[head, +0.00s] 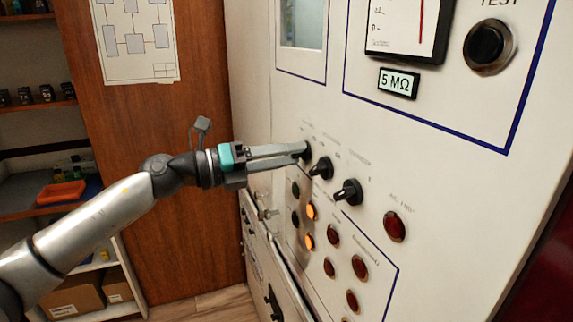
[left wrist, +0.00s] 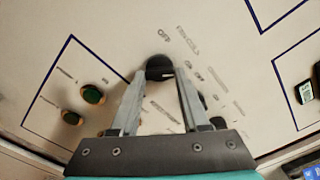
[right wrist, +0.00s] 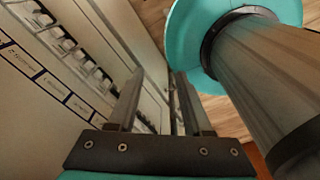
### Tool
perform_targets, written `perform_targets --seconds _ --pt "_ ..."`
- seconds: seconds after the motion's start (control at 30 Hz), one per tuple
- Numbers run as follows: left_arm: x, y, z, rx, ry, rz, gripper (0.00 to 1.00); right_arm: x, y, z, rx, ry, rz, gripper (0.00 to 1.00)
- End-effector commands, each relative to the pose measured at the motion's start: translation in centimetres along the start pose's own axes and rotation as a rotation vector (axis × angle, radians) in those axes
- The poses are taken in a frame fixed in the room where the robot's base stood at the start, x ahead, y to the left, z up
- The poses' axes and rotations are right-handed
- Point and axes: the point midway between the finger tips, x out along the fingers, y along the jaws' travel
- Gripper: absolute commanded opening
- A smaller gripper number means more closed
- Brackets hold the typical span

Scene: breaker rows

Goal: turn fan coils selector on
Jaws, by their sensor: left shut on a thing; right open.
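The fan coils selector is a black rotary knob (head: 307,153) on the white panel, the leftmost of a slanting row of black knobs in the head view. In the left wrist view the knob (left wrist: 159,66) sits between my fingertips, beside small "OFF" and "FAN COILS" lettering. My left gripper (head: 300,153) reaches in from the left and is shut on this knob. Its fingers hide part of the knob, and I cannot tell its pointer direction. My right gripper (right wrist: 158,80) is open and empty, seen only in the right wrist view.
Two more black knobs (head: 322,168) (head: 349,192) sit close to the right. Red lamps (head: 395,226) and lit orange lamps (head: 311,212) are below. A meter (head: 405,25) and a "5 MΩ" display (head: 398,83) are above. Breaker rows (right wrist: 75,50) lie near my right gripper.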

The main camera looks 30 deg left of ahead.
Motion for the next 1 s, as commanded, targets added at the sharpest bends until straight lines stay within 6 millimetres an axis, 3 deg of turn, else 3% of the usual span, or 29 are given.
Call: perform_targets --seconds 0.33,0.87,0.9,1.0 --pt "0.03 0.17 -0.19 0.127 0.004 0.001 0.00 1.32 -0.02 0.14 0.000 0.000 0.000 0.50" --pt "0.02 0.11 -0.14 0.147 0.005 0.001 0.00 1.40 -0.02 0.15 0.000 0.000 0.000 0.50" --pt "0.02 0.12 -0.14 0.147 0.005 0.001 0.50 1.40 -0.02 0.14 0.000 0.000 0.000 0.50" --pt "0.02 0.11 -0.11 0.146 0.004 0.001 0.61 1.40 -0.02 0.15 0.000 0.000 0.000 0.50"
